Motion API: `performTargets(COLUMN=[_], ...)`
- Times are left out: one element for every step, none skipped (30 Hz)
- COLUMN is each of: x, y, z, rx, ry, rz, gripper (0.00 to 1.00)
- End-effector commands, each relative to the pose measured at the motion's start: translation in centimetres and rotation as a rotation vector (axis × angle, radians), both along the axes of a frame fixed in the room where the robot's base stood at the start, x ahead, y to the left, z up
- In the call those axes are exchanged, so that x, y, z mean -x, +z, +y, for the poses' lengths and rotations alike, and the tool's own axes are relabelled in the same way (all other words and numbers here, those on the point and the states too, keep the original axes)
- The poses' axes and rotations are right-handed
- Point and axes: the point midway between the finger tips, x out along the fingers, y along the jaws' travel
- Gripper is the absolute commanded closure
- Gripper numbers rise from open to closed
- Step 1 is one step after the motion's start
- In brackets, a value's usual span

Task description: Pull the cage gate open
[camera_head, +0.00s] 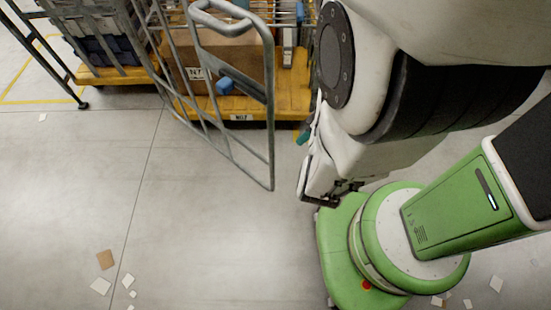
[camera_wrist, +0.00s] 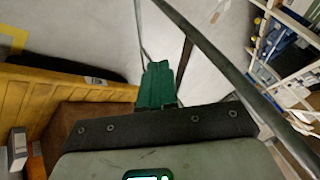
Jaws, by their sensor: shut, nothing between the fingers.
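The cage gate (camera_head: 271,120) is a grey tubular metal frame with a rounded top loop. In the head view it stands swung out at an angle from the cage trolley (camera_head: 292,98), its lower corner over open floor. In the wrist view its grey bars (camera_wrist: 222,60) run past my fingers. My gripper (camera_head: 303,137) is just right of the gate, partly hidden by my arm. Its green fingers (camera_wrist: 156,85) are shut together with nothing between them. They are close to the bars, but I cannot tell whether they touch.
The trolley has a yellow base and carries a cardboard box (camera_head: 225,60). Another loaded cage (camera_head: 95,40) stands at the back left. Paper scraps (camera_head: 105,260) lie on the floor. Shelving (camera_wrist: 285,55) shows at the wrist view's right.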

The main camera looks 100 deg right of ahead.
Motion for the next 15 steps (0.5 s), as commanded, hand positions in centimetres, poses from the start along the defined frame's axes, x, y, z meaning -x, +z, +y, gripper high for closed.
performTargets(x=[-0.4,-0.7,-1.2,-1.5,-1.9,-2.4,-2.7,-3.1,-3.6,-3.9,-4.3,-4.7,-5.1,-5.4,-5.8], y=[-0.7,-1.0,-1.7,-2.1,-2.6,-3.2,-3.7,-4.2,-4.8,-5.3,-5.8,-6.4,-6.8,-7.3,-7.0], z=[0.1,0.2,0.3,0.3,0.3,0.4,0.4,0.4,0.5,0.5,0.5,0.5,0.6,0.6,1.1], rx=[-0.003,-0.003,-0.004,-0.004,-0.003,-0.004,-0.004,-0.004,-0.004,-0.004,-0.004,-0.003,-0.003,-0.003,-0.003], ry=[0.001,0.002,0.003,0.003,0.001,0.003,0.003,0.002,0.003,0.002,0.002,0.001,0.002,0.001,0.003], rz=[0.0,0.0,0.0,0.0,0.0,0.0,-0.001,-0.001,-0.001,-0.001,-0.001,0.0,0.0,0.0,0.002], gripper=[1.0,1.0,1.0,1.0,1.0,1.0,1.0,1.0,1.0,1.0,1.0,1.0,1.0,1.0,1.0])
